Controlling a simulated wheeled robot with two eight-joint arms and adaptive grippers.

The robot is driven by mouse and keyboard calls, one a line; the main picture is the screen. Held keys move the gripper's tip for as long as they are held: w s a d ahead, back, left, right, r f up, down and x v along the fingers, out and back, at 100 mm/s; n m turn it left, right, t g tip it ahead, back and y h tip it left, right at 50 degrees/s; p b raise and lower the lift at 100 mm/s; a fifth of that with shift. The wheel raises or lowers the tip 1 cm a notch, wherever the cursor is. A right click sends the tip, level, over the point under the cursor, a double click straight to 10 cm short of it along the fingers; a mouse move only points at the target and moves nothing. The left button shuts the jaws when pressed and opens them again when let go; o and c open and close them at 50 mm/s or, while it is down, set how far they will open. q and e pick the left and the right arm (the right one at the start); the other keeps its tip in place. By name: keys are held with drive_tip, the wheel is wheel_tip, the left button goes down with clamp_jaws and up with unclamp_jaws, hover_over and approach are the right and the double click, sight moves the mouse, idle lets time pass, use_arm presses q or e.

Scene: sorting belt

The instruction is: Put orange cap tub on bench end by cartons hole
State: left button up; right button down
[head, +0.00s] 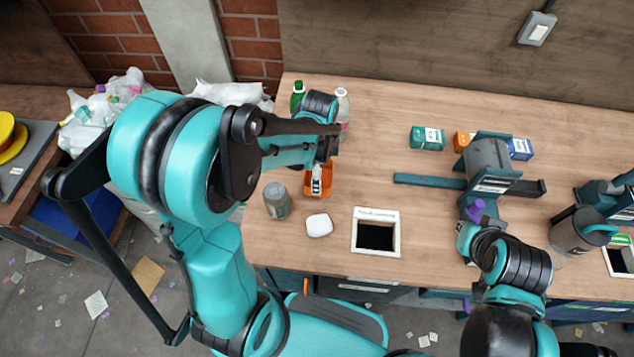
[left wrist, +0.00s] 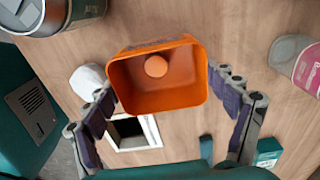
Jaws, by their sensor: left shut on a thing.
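The orange tub (head: 319,181) with a white label is at the left part of the bench, under my left gripper. In the left wrist view it shows as an orange box shape (left wrist: 158,82) with a round disc inside. My left gripper (left wrist: 170,105) has its fingers on both sides of the tub and is shut on it; the arm hides much of this gripper in the head view. A white-framed square hole (head: 376,213) is in the bench right of the tub; its label is too small to read. My right gripper (head: 468,256) is at the front edge, its purple pads apart, seemingly empty.
A grey-green can (head: 276,201) and a white rounded item (head: 319,225) lie close to the tub. Green-capped (head: 298,92) and pink (head: 343,105) bottles stand behind. Teal (head: 427,138) and blue (head: 520,149) cartons are farther right. Bench between hole and teal carton is clear.

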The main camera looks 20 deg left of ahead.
use_arm(q)
drive_tip(key=shift+s+a+f, duration=0.2)
drive_tip(key=shift+f, duration=0.25)
drive_tip(key=shift+f+b, duration=0.9)
drive_tip(key=shift+f, duration=0.8)
drive_tip(key=shift+f, duration=0.15)
drive_tip(key=o, duration=0.7)
